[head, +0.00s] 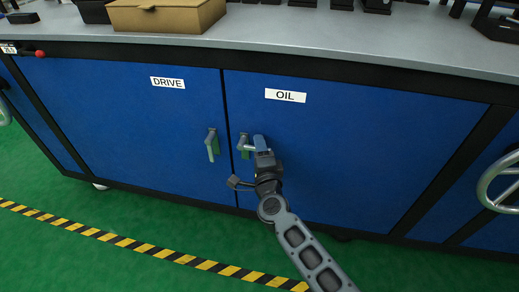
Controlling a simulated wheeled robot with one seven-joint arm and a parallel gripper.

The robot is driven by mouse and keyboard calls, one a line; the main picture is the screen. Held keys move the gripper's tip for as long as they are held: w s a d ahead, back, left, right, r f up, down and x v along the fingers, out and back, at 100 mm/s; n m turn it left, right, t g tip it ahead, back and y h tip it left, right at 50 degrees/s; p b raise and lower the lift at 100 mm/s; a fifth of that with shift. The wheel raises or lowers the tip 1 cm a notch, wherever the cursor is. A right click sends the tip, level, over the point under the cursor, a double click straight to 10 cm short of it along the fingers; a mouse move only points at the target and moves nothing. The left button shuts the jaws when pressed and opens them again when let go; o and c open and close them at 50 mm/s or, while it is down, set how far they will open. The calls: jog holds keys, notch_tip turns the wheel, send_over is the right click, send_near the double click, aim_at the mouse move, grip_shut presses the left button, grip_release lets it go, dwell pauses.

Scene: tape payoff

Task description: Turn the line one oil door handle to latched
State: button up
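The oil door (360,145) is a blue panel with a white "OIL" label (285,95). Its handle (243,143) is at the door's left edge, with a green patch behind it. A pale grey bar of the handle seems to reach right, toward my gripper (258,147). My gripper is at the handle, at its right end, and hides part of it. Whether the fingers are closed on the bar cannot be told. The door looks flush with the cabinet front.
The drive door (130,125) is on the left, with its handle (212,145) hanging down. A cardboard box (165,17) and dark parts stand on the grey worktop (300,35). A handwheel (497,182) is at the right. Green floor with a striped line (140,246) lies in front.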

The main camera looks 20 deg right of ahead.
grip_shut()
dwell(0.5)
